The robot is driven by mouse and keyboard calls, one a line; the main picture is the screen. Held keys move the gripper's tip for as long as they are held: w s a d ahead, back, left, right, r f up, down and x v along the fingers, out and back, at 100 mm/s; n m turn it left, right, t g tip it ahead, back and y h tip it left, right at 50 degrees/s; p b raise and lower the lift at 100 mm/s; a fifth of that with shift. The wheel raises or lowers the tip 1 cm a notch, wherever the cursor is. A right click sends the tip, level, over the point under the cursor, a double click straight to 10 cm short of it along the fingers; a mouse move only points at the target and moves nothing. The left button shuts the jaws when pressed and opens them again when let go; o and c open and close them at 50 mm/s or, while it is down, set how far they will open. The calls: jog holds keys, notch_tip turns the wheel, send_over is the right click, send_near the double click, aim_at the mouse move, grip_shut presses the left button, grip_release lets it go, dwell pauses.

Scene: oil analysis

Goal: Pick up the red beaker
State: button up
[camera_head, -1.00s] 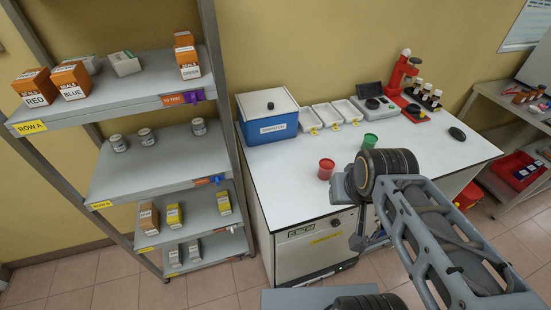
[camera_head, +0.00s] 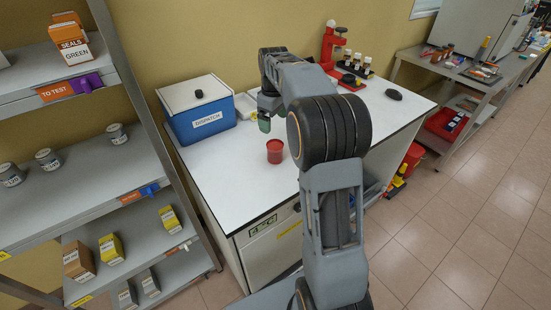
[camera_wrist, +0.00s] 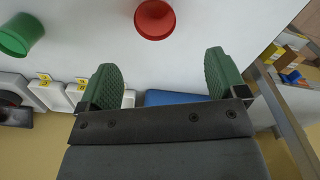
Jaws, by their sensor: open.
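In the head view one green pad of my gripper (camera_head: 264,122) shows behind the beaker, towards the wall. A green beaker (camera_wrist: 20,35) stands at the left in the wrist view; in the head view I cannot see it, and my arm covers part of the worktop.
A blue dispatch box (camera_head: 197,112) stands at the back left of the worktop. A shelf rack (camera_head: 130,165) rises close on the left. The worktop around the red beaker is clear.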

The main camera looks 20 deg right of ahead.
aim_at(275, 152)
jog(key=f, duration=1.4)
jog(key=shift+w+d, duration=0.3)
jog(key=c, duration=1)
jog(key=shift+r, duration=0.1)
